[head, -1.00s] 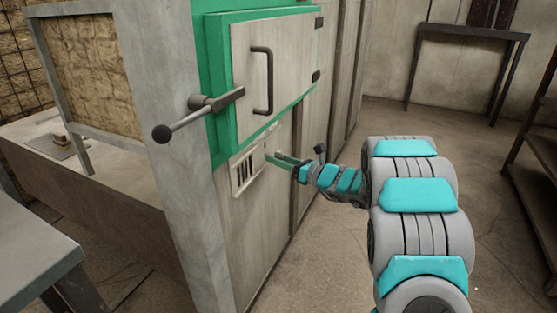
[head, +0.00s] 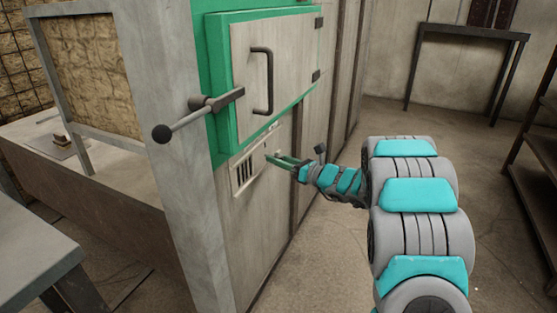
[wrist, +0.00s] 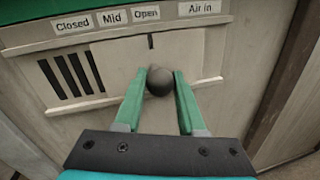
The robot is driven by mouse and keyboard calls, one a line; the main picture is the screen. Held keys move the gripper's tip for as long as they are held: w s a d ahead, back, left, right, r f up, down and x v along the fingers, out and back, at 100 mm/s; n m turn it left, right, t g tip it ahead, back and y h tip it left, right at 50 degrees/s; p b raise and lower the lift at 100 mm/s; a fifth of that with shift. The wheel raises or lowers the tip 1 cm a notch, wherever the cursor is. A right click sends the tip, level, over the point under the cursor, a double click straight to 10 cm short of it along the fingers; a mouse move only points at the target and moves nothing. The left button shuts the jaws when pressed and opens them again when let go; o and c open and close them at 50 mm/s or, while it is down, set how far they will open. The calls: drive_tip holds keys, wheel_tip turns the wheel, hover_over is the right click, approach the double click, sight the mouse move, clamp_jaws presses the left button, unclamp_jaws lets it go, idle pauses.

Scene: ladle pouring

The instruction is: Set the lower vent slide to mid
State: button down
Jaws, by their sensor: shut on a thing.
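The lower vent (head: 247,172) is a pale panel on the front of the grey cabinet, below the green-framed door. In the wrist view its slide plate (wrist: 195,55) carries a dark round knob (wrist: 160,82) and a short black mark (wrist: 151,41). The mark stands just below the "Open" label (wrist: 146,13), right of the "Mid" label (wrist: 112,17) and the "Closed" label (wrist: 73,25). Several dark slots (wrist: 70,77) show uncovered at the left. My gripper (head: 268,157) has its green fingers shut on the knob, one on each side.
Above the vent is the door (head: 290,60) with a dark handle (head: 264,80) and a ball-ended lever (head: 185,122) sticking out left. A grey table (head: 35,255) stands at the lower left. The floor right of the cabinet is clear.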

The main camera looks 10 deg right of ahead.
drive_tip(key=shift+r, duration=0.1)
drive_tip(key=shift+s+a+b, duration=0.25)
drive_tip(key=shift+s+a, duration=0.3)
drive_tip(key=shift+s, duration=0.25)
drive_tip(key=shift+s+a+b, duration=0.25)
drive_tip(key=shift+s+a, duration=0.25)
drive_tip(key=shift+s, duration=0.3)
drive_tip(key=c, duration=0.5)
unclamp_jaws()
drive_tip(key=shift+a, duration=0.1)
approach(260, 161)
drive_tip(key=v, duration=0.2)
drive_tip(key=shift+s+d+b, duration=0.15)
drive_tip(key=shift+d+b, duration=0.15)
